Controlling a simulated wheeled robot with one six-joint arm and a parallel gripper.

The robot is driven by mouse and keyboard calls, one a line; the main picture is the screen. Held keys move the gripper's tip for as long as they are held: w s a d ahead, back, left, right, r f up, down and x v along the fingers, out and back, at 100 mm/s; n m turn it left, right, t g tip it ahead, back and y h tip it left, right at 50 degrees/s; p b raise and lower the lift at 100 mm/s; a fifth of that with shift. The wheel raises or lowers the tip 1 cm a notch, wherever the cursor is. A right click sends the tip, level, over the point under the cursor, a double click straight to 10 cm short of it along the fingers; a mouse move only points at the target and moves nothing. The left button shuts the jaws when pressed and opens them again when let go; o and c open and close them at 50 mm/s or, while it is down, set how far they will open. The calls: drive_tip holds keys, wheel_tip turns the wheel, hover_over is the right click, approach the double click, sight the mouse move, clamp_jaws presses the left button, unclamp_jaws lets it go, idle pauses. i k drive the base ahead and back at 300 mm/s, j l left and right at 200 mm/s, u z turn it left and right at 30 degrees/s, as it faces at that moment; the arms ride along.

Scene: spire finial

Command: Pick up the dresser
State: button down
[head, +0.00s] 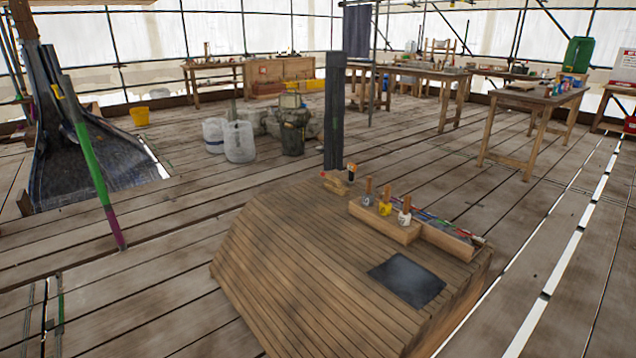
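No dresser in the sense of a chest of drawers is clear in the head view. A low, slatted wooden platform with sloping sides (290,265) stands in the foreground. Small wooden tool-like pieces (336,184) lie at its far edge, with a dark-topped upright piece (352,174) beside them. They are too small to identify surely; I cannot tell whether one is a dresser tool. A wooden rack (385,223) on the platform holds several wooden-handled tools. A dark flat square sheet (407,280) lies in front of it. My gripper is not in view.
A dark upright post (334,110) rises behind the platform. A green and purple slanted pole (92,165) and dark draped sheet (95,160) stand left. Pale drums (239,141) are behind. A workbench (535,100) stands at right. Plank floor is open left, with gaps at right.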

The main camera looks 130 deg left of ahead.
sight(337, 188)
drive_tip(key=u, duration=0.4)
drive_tip(key=j+u, duration=0.1)
drive_tip(key=u, duration=0.75)
drive_tip(key=j+u, duration=0.1)
drive_tip(key=u, duration=2)
drive_tip(key=k+u, duration=0.1)
drive_tip(key=u, duration=0.2)
drive_tip(key=k+u, duration=0.1)
drive_tip(key=u, duration=0.2)
